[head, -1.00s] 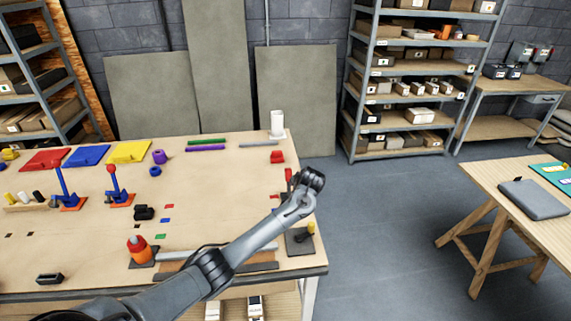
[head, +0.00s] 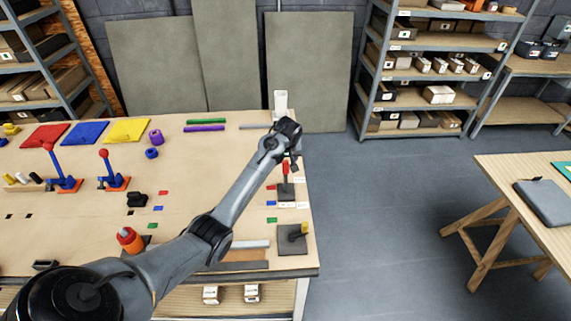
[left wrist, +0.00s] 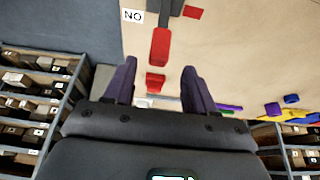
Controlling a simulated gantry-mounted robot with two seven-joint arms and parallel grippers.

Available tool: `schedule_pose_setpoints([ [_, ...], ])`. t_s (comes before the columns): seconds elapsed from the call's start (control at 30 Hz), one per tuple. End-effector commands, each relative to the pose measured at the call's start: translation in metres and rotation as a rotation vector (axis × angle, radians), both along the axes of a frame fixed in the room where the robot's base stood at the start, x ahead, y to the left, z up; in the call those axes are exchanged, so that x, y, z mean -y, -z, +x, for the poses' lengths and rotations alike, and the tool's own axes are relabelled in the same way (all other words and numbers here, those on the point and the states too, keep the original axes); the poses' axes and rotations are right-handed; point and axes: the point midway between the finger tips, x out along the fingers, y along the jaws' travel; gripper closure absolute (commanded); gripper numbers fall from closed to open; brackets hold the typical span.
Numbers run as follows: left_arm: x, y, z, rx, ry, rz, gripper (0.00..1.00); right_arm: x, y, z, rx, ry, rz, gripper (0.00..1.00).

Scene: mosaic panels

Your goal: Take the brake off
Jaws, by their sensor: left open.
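A lever with a red grip (head: 285,168) stands upright on a dark base plate (head: 286,196) near the bench's right edge. Small white labels (head: 303,205) lie by the base. My left gripper (head: 294,161) is over this lever, close to its top, open, and holds nothing. In the left wrist view the red grip (left wrist: 160,47) shows ahead of and between the two open purple fingers (left wrist: 158,85), apart from them. A white label (left wrist: 132,16) there reads "NO" as seen, perhaps "ON" upside down. My right gripper is in no view.
A yellow-knobbed device on a dark plate (head: 293,243) sits in front of the lever. Two blue levers (head: 110,172) stand far left. Open floor is right of the bench.

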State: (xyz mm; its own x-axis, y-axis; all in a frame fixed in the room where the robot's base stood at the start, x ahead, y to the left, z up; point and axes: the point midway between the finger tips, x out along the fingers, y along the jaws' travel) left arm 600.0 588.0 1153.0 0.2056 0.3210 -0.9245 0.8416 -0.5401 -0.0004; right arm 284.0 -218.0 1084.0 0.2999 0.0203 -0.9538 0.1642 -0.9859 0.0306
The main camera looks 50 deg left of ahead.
Motion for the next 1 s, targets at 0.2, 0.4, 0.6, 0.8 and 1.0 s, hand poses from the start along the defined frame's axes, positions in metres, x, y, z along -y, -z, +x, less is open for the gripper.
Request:
schedule_pose_setpoints([
  [0.2,-0.012,0.033,0.008,-0.001,0.001,-0.001,0.45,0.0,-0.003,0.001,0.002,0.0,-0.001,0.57],
  [0.4,-0.019,0.054,0.012,-0.001,0.002,0.0,0.45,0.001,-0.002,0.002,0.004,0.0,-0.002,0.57],
  [0.6,-0.022,0.063,0.014,0.001,0.001,0.001,0.45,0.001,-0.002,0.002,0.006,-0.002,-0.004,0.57],
  [0.8,-0.022,0.064,0.015,0.002,0.001,0.001,0.45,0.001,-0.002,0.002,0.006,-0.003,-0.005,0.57],
  [1.0,-0.022,0.064,0.014,0.002,0.001,0.001,0.6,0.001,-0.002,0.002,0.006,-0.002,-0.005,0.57],
])
